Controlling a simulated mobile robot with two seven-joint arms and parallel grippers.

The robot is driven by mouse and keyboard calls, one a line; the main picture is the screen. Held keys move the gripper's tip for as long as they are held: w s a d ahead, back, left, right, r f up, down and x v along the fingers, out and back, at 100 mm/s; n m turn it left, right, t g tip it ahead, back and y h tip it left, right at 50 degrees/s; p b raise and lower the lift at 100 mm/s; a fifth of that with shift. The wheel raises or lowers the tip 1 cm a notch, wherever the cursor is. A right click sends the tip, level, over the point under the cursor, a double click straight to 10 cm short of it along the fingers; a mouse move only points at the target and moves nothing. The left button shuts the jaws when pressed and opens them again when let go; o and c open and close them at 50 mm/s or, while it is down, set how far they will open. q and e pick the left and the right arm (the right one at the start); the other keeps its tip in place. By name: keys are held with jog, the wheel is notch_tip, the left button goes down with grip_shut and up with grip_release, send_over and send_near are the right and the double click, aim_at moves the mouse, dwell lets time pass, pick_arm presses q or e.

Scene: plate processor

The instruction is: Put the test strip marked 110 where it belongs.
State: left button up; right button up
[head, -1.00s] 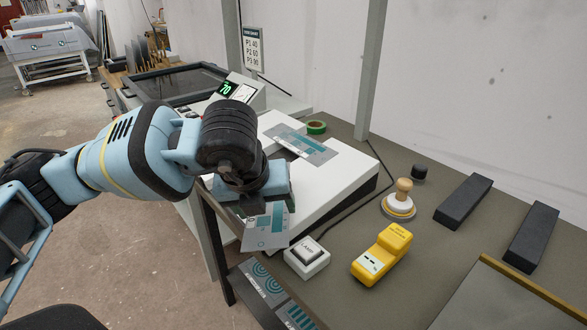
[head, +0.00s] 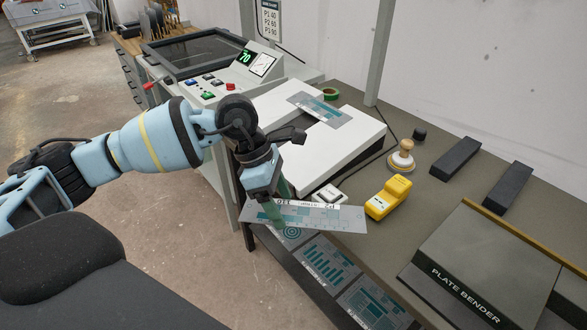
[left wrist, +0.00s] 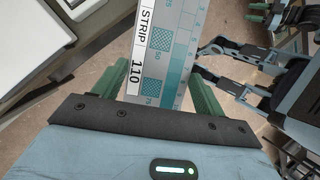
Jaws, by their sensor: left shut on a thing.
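The grey and teal strip (head: 335,219) is in my left gripper (head: 272,205); its white label, upside down in the head view, reads "P2 STRIP 110". My gripper is shut on one end, and the strip sticks out to the right, above the table's front edge and the plates below. In the left wrist view the strip (left wrist: 160,60) stands between the green fingers, with "STRIP 110" showing. Another printed piece (head: 322,108) lies on the white unit (head: 335,150). Part of my other arm, with green fingers (left wrist: 268,12), shows in the left wrist view.
A processor (head: 225,85) with a display of 70 stands behind. A wall chart (head: 270,20) lists P1 40, P2 60, P3 90. A yellow meter (head: 388,198), white button box (head: 329,195), stamp (head: 402,158), black bars (head: 455,158) and plate bender (head: 490,255) are on the table. Printed plates (head: 328,260) lie lower in front.

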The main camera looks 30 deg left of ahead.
pick_arm(q)
jog(key=s+d+f+m+g+y+p, duration=0.2)
jog(key=s+f+m, duration=0.9)
jog(key=m, duration=1.2)
notch_tip(320, 180, down, 2)
jog(key=g+y, duration=0.2)
jog(key=y, duration=0.2)
jog(key=shift+d+y, duration=0.15)
jog(key=shift+y, duration=0.25)
pick_arm(e)
jog(key=shift+t, duration=0.5)
jog(key=w+r, duration=0.3)
jog(key=shift+r, duration=0.25)
pick_arm(q)
jog(key=shift+s, duration=0.15)
